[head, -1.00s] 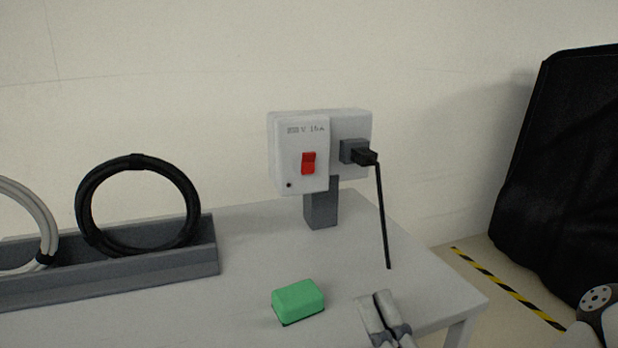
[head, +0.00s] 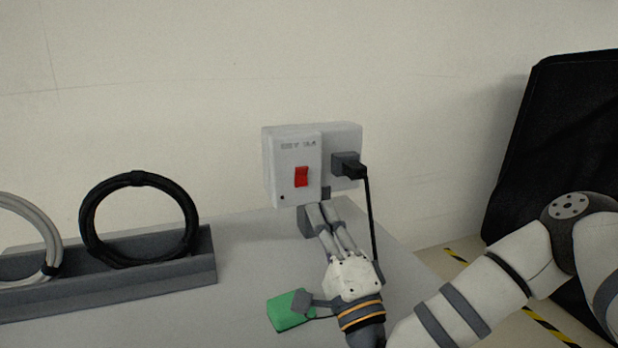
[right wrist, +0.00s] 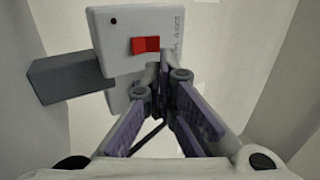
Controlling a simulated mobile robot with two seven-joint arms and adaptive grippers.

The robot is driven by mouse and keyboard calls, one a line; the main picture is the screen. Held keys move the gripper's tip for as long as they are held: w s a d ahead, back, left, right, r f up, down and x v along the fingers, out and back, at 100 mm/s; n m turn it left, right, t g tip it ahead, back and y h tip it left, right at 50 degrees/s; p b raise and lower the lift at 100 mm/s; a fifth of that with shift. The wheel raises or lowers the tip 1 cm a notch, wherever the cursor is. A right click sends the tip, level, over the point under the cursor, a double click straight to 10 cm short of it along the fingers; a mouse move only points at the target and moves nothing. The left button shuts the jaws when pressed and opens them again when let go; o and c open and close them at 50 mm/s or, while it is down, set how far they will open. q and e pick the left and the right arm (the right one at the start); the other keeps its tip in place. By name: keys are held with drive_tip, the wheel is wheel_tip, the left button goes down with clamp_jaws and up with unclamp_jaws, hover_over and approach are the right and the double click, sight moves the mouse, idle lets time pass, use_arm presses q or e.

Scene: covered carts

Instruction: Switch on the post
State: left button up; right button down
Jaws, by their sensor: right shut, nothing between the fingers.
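The post is a white box (head: 292,150) on a short dark grey stand (head: 307,222) at the table's back. A red rocker switch (head: 301,177) sits on its front face, with a small dark dot at the lower left. A black plug (head: 349,166) with a black cable is in its right part. My right gripper (head: 318,208) is shut and empty, its fingertips just below the box in the head view. In the right wrist view the red switch (right wrist: 145,44) shows just beyond the fingertips (right wrist: 165,72); I cannot tell whether they touch the box. My left gripper is out of view.
A green block (head: 288,311) lies on the table, partly hidden by my right gripper. A grey rack (head: 120,287) at the left holds a black cable coil (head: 90,225) and a white one (head: 40,215). A black-covered cart (head: 560,130) stands at the right.

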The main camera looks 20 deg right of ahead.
sight(303, 168)
drive_tip(key=x, duration=0.7)
drive_tip(key=shift+w+r, duration=0.1)
drive_tip(key=shift+w, duration=0.15)
drive_tip(key=shift+w+r+p, duration=0.3)
drive_tip(key=shift+w+r, duration=0.05)
drive_tip(key=shift+a+f, duration=0.1)
